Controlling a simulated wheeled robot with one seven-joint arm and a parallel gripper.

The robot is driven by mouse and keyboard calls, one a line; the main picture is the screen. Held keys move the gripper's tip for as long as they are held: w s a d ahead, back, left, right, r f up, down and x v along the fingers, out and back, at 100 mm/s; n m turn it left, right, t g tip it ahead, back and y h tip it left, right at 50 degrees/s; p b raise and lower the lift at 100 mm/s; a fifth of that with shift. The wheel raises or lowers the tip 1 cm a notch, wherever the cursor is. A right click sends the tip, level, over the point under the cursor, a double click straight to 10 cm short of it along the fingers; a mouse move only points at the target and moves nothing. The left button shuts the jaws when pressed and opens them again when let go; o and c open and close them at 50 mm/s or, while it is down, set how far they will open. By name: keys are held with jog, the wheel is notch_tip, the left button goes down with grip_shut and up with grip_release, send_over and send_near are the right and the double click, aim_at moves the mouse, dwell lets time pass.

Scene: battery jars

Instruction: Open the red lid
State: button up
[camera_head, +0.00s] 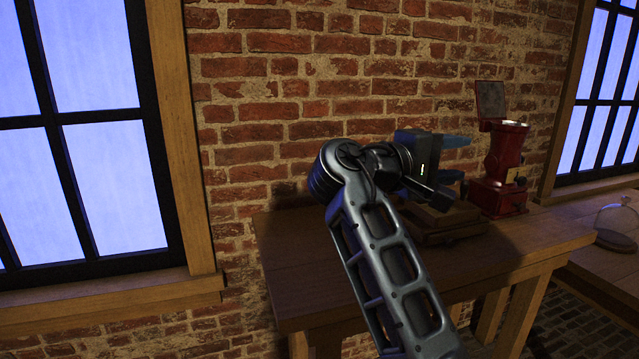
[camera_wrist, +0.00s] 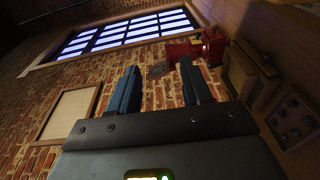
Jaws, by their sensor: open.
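A red machine (camera_head: 500,170) stands on the wooden table near the brick wall. Its lid (camera_head: 491,100) stands raised, roughly upright, above the left side of the machine's top, with a dark inner face and a thin reddish edge. In the wrist view the red machine (camera_wrist: 186,50) lies beyond the fingers, and the greyish lid (camera_wrist: 158,68) shows between them. My gripper (camera_head: 458,159) is to the left of the red machine, below the lid's height, with blue fingers pointing right. It also shows in the wrist view (camera_wrist: 158,68), open and empty, apart from the lid.
The wooden table (camera_head: 300,262) has a brown wooden block or box (camera_head: 455,232) on it, partly behind my arm. A glass dome (camera_head: 617,218) stands on a surface at far right. The brick wall (camera_head: 300,100) is close behind the table. The table's left part is clear.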

jog(key=s+f+n+t+y, duration=0.2)
jog(key=s+f+y, duration=0.1)
jog(key=f, duration=0.9)
jog(key=s+f+n+t+y, duration=0.2)
jog(key=s+f+y, duration=0.1)
jog(key=f, duration=1)
jog(key=s+f+y, duration=0.6)
jog(key=s+f, duration=0.6)
jog(key=s, duration=0.2)
jog(key=s+a+f+m+t+y, duration=0.1)
jog(key=s+m+y, duration=0.1)
jog(key=s, duration=0.7)
jog(key=s+a+m+y, duration=0.1)
jog(key=s+y, duration=0.1)
jog(key=s, duration=0.8)
jog(key=s+d+r+m+t, duration=0.2)
jog(key=s+r+m, duration=0.4)
jog(key=s+r, duration=0.6)
jog(key=shift+s+d, duration=0.25)
jog(key=shift+s, duration=0.85)
jog(key=shift+c, duration=0.6)
